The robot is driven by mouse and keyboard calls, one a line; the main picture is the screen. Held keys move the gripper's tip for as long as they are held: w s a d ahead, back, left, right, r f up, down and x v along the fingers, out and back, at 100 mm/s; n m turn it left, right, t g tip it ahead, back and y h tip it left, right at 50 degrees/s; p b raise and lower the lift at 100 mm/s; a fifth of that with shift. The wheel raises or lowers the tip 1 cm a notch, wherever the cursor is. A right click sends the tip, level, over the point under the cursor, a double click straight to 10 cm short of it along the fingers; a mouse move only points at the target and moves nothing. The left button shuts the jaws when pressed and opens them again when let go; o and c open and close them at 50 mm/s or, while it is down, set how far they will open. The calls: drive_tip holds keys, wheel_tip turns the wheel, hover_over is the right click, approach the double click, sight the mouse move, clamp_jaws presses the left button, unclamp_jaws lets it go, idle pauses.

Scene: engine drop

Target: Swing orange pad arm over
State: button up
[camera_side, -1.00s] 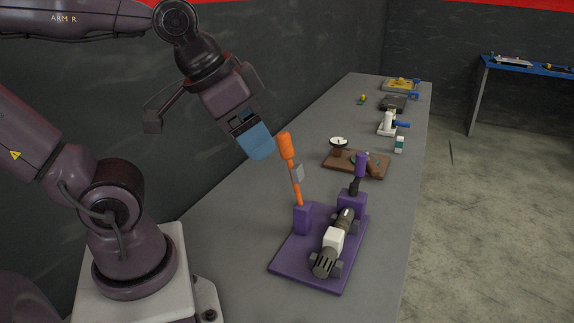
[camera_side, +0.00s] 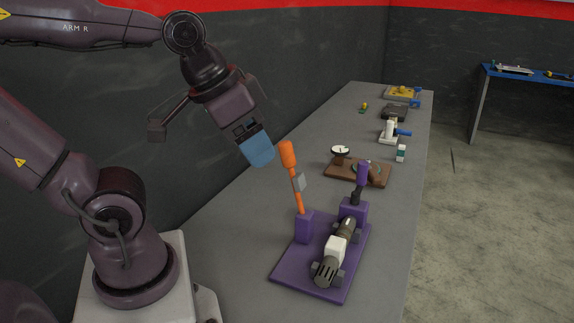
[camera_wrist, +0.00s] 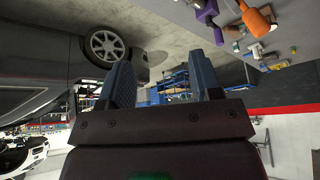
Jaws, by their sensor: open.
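The orange pad arm (camera_side: 296,178) stands nearly upright, leaning slightly left, on a purple post at the left of the purple base plate (camera_side: 311,286). It has a thick orange handle on top and a small grey pad on its side. My gripper (camera_side: 259,153), with blue fingers, is just left of the handle, close to it and apparently apart. In the wrist view my gripper (camera_wrist: 165,82) is open with nothing between its fingers. The orange handle (camera_wrist: 256,20) shows there at the upper right, outside the fingers. A dark engine-like cylinder with a white block (camera_side: 336,247) lies on the plate.
A purple-handled lever (camera_side: 362,175) stands on a second post of the plate. Behind it are a brown board (camera_side: 340,174), a small white-and-green bottle (camera_side: 401,153) and a white-and-blue tool (camera_side: 394,133). The bench left of the plate is clear.

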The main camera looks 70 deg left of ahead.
drive_tip(key=a+f+n+g, duration=0.2)
drive_tip(key=a+f+n, duration=0.1)
drive_tip(key=a+f, duration=0.15)
drive_tip(key=n+t+h, duration=0.9)
drive_tip(key=n+t, duration=0.3)
drive_tip(key=n, duration=1.5)
approach(286, 152)
drive_tip(key=x, duration=0.3)
drive_tip(key=a+x, duration=0.1)
drive_tip(key=x, duration=0.2)
drive_tip(key=f+x, duration=0.1)
drive_tip(key=x, duration=0.2)
drive_tip(key=shift+w, duration=0.75)
